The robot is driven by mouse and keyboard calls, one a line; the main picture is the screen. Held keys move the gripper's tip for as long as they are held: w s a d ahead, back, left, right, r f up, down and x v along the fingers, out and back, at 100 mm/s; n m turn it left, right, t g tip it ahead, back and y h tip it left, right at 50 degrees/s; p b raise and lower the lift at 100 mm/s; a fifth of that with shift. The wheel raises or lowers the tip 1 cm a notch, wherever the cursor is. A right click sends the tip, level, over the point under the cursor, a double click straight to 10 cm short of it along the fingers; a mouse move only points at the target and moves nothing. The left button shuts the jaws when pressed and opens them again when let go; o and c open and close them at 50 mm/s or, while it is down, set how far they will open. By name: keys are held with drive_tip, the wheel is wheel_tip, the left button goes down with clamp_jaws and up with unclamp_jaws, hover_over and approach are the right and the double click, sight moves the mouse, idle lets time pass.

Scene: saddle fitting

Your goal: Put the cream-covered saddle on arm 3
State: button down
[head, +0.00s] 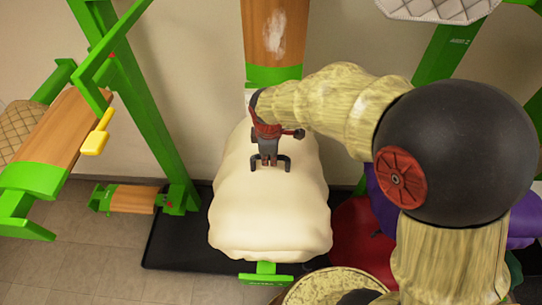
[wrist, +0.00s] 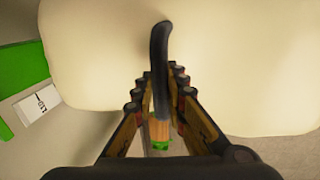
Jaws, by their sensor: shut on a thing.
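The cream-covered saddle (head: 270,215) is a bulky, rounded shape in the middle of the head view. It also fills the upper part of the wrist view (wrist: 250,60). My gripper (head: 270,164) is at the saddle's upper end. In the wrist view my gripper (wrist: 158,85) has its fingers either side of a dark curved strip that rises in front of the cream cover, and it is shut on the saddle there. A green arm end (head: 266,275) shows below the saddle's near edge. Whether the saddle rests on that arm is hidden.
A wood-and-green arm (head: 275,35) is above the saddle. A green rack (head: 140,90) with wooden arms stands left, one carrying a brown quilted saddle (head: 20,125). A white quilted saddle (head: 440,8) is top right. Red (head: 355,240) and purple (head: 385,205) covers lie right, partly behind my arm.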

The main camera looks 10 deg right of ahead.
drive_tip(key=shift+r, duration=0.1)
drive_tip(key=c, duration=1.7)
unclamp_jaws()
drive_tip(key=shift+c, duration=0.2)
drive_tip(key=shift+s+f, duration=0.2)
drive_tip(key=shift+f, duration=0.05)
drive_tip(key=shift+r, duration=0.45)
wheel_tip(320, 180, up, 11)
drive_tip(key=s, duration=0.2)
drive_tip(key=shift+a, duration=0.25)
